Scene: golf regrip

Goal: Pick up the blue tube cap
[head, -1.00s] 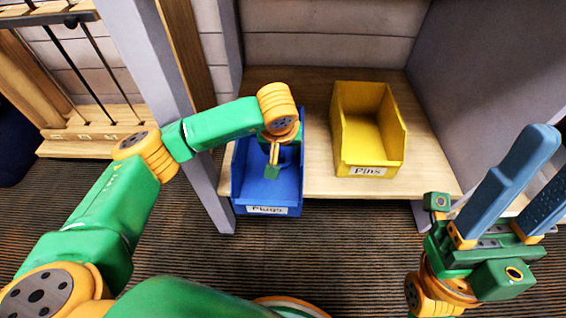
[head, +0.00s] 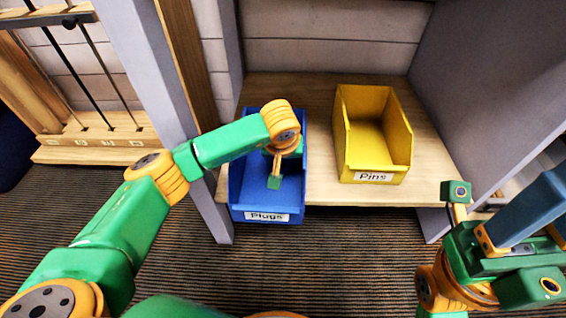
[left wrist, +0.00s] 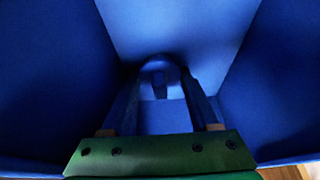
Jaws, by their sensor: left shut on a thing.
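The blue tube cap (left wrist: 158,70) is a small rounded, shiny blue piece between my left fingertips in the left wrist view. My left gripper (left wrist: 160,88) is shut on it, deep inside the blue bin (head: 238,190) labelled "Plugs". In the head view my left wrist is over the bin and hides the cap and fingers. The bin's blue walls also surround the gripper in the left wrist view (left wrist: 50,80). My right gripper (head: 548,222) is at the right edge of the head view. Its blue fingers stand apart, partly cut off, with nothing seen between them.
A yellow bin (head: 350,150) labelled "Pins" stands on the wooden shelf (head: 320,180), right of the blue bin. A grey post (head: 160,100) stands just left of the blue bin, close to my left forearm. A wooden rack with dark rods (head: 95,150) is at the far left.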

